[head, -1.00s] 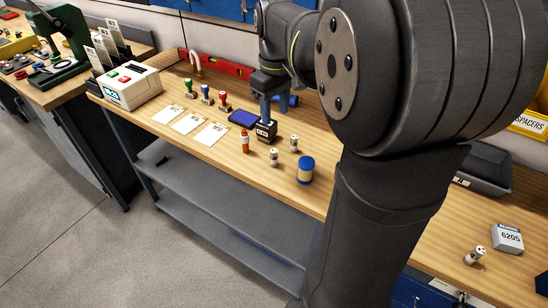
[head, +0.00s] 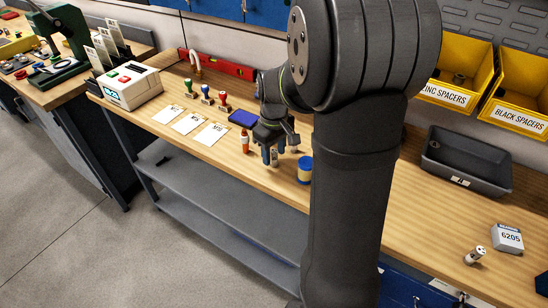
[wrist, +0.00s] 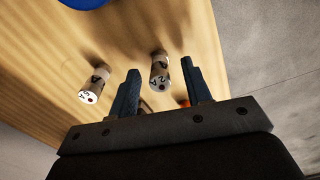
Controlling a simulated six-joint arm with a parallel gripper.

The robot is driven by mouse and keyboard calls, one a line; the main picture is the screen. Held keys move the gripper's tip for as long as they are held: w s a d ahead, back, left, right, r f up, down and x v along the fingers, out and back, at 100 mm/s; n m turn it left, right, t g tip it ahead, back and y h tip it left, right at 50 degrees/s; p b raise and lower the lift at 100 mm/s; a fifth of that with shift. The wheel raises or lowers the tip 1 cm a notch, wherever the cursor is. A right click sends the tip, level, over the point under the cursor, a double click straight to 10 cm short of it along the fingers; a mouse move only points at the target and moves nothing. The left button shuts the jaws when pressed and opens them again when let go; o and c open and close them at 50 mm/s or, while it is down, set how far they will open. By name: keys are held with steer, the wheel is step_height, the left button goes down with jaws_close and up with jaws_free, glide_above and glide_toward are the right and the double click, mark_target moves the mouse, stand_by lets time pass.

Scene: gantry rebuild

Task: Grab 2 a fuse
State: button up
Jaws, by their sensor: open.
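Two small pale cylindrical fuses stand close together on the wooden bench. The nearer fuse (head: 275,158) is between the fingers of my gripper (head: 273,153), partly hidden by them. In the wrist view this fuse (wrist: 160,72) shows between the fingertips of my gripper (wrist: 160,66), with gaps on both sides. My gripper is open and points down. The other fuse (wrist: 93,89) is outside the left finger in the wrist view; in the head view it is mostly hidden beside the gripper.
A blue pad (head: 242,118) lies behind the bottle. A 6205 box (head: 507,240) and grey tray (head: 468,160) are at right.

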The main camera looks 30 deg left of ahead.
step_height(320, 180, down, 2)
steer(key=shift+f, duration=0.1)
jaws_close()
stand_by(0.4)
